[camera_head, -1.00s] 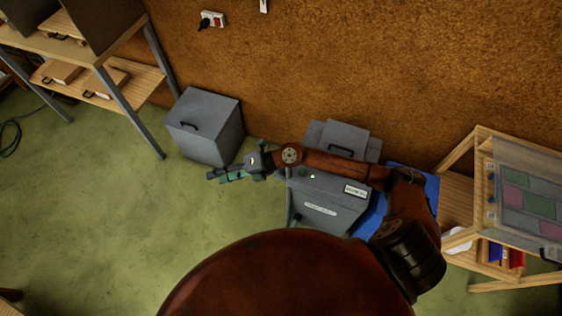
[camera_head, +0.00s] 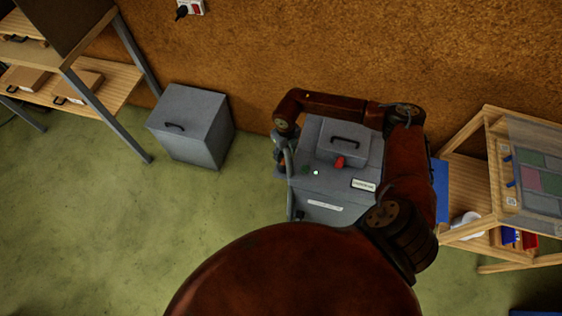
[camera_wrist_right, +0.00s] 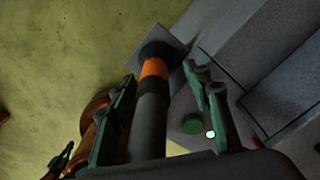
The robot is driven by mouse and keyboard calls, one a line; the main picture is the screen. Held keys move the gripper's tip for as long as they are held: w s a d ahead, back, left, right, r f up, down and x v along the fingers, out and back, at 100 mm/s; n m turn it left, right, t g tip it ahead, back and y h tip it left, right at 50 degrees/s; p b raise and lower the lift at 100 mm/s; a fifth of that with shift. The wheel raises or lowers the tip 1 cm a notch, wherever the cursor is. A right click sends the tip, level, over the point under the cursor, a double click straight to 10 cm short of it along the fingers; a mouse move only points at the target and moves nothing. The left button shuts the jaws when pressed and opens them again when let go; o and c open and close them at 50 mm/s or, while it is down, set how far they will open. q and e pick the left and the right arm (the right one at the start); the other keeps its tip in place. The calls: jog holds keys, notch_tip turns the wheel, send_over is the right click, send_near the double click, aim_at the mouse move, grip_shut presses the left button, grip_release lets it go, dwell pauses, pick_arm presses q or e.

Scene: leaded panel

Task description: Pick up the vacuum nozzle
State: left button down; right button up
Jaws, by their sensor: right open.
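The vacuum nozzle (camera_wrist_right: 155,68) shows in the right wrist view as a dark grey tube with an orange band and a dark, flat end. My right gripper (camera_wrist_right: 160,76) is open, its green fingers on either side of the tube. The tube runs between them; I cannot tell whether either finger touches it. In the head view, my right gripper (camera_head: 281,152) is at the left side of the grey vacuum unit (camera_head: 329,190), partly hidden by my arm. The nozzle is hard to make out there. My left gripper is not in view.
A grey box with a handle (camera_head: 190,125) stands left of the unit, with green floor (camera_head: 110,210) between and in front. A wooden shelf (camera_head: 110,80) is at the left, a wooden rack (camera_head: 470,205) at the right. The brown wall (camera_head: 330,45) is close behind.

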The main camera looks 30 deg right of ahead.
aim_at(284, 162)
notch_tip(284, 162, down, 2)
jog(key=shift+s+a+f, duration=0.1)
jog(key=shift+f, duration=0.15)
jog(key=f, duration=0.1)
jog(key=f+b, duration=0.1)
jog(key=f, duration=0.1)
jog(key=shift+s+a+f+b, duration=0.1)
jog(key=shift+a+f+b, duration=0.2)
jog(key=shift+f, duration=0.4)
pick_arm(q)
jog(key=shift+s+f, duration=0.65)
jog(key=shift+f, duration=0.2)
pick_arm(e)
jog(key=shift+r, duration=0.1)
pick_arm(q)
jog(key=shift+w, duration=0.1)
pick_arm(e)
grip_shut()
